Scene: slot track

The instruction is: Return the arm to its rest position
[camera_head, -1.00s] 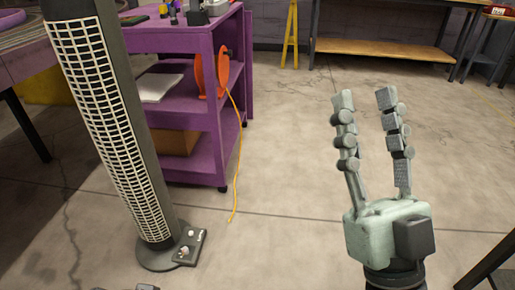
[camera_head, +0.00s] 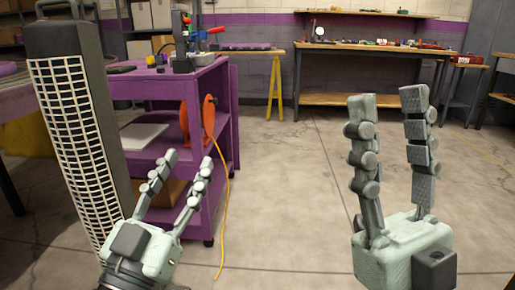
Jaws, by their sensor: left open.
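My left gripper (camera_head: 183,166) is in the lower left of the head view. Its two fingers point up and stand apart, with nothing between them. It is in front of the tower fan's lower part and the purple cart. My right gripper (camera_head: 388,98) is on the right of the view, larger and higher. Its two fingers stand wide apart and point up, with nothing between them. Open floor shows behind it.
A dark tower fan (camera_head: 72,135) stands at the left. A purple cart (camera_head: 215,92) with an orange cable reel (camera_head: 209,117) is behind my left gripper; its yellow cable (camera_head: 224,215) trails on the floor. A workbench (camera_head: 375,56) stands at the back. The middle floor is clear.

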